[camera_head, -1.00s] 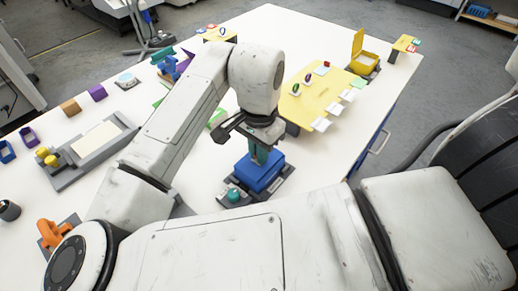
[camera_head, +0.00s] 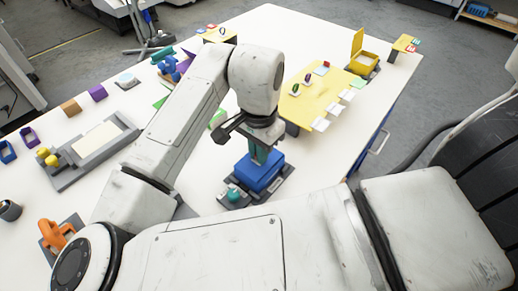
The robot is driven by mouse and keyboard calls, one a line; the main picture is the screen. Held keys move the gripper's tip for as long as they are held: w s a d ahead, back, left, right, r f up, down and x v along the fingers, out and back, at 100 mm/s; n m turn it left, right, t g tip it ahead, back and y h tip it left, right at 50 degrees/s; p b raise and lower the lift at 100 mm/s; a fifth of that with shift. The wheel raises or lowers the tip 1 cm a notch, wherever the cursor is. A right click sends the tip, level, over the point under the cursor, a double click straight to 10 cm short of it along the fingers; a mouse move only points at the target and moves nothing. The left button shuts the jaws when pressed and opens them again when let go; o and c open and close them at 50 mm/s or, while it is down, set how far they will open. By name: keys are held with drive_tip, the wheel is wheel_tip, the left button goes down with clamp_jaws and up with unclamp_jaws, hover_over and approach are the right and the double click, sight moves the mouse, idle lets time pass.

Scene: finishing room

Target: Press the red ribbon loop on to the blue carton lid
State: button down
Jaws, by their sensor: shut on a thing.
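The blue carton (camera_head: 264,182) sits in a dark grey fixture at the near middle of the white table. My gripper (camera_head: 260,158) points down directly over its lid. Teal-green parts show between my wrist and the lid, at or very near the lid; I cannot tell whether they touch. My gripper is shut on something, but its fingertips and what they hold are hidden. No red ribbon loop can be made out at the carton. A small red patch (camera_head: 323,68) lies on the yellow board (camera_head: 312,96); no upright loop is clear on it.
Small green and purple pieces and white cards stand on the yellow board. A teal knob (camera_head: 234,194) is beside the carton. An open yellow box (camera_head: 363,60) stands farther right. A grey tray (camera_head: 96,142) and an orange-handled tool (camera_head: 58,234) are left. Table right of the carton is clear.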

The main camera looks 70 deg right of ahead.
drive_tip(key=c, duration=0.8)
unclamp_jaws()
drive_tip(key=shift+r, duration=0.15)
drive_tip(key=shift+r+p, duration=3.6)
drive_tip(key=shift+r, duration=0.35)
